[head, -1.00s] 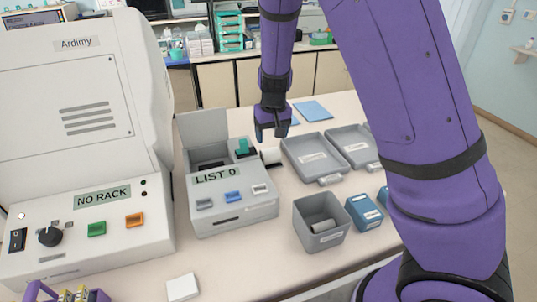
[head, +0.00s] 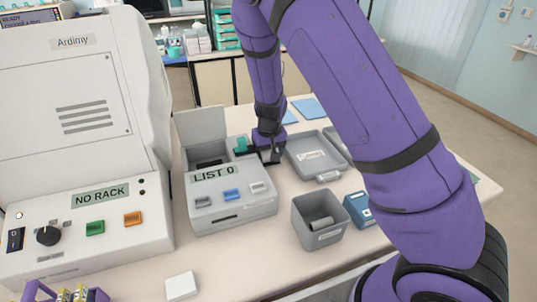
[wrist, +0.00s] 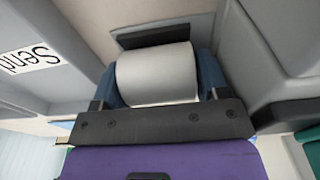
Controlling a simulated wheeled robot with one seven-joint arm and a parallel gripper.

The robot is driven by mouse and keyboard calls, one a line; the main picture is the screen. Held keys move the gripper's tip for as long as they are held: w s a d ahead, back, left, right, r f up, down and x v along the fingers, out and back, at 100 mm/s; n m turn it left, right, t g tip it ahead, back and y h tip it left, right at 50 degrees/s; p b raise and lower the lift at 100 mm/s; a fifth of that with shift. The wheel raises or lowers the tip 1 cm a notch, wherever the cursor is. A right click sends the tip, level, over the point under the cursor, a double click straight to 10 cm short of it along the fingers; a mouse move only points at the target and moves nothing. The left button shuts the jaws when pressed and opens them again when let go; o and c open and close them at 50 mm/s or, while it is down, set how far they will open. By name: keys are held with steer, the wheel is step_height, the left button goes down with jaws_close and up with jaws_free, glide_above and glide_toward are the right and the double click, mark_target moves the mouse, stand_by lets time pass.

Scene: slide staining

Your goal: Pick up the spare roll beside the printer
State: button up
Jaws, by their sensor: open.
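The printer (head: 232,206) is a grey box with a "LIST 0" display and a raised lid. My gripper (head: 270,156) is lowered close to the table at the printer's right side. The white spare roll (wrist: 158,75) shows in the wrist view between the two blue fingers of my gripper (wrist: 160,82), one on each side. The fingers are open; I cannot tell whether either touches the roll. In the head view the roll is hidden behind my gripper.
A grey bin (head: 320,222) holding a small roll and a blue box (head: 359,210) stand nearer the front.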

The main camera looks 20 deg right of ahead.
steer(key=c, duration=0.6)
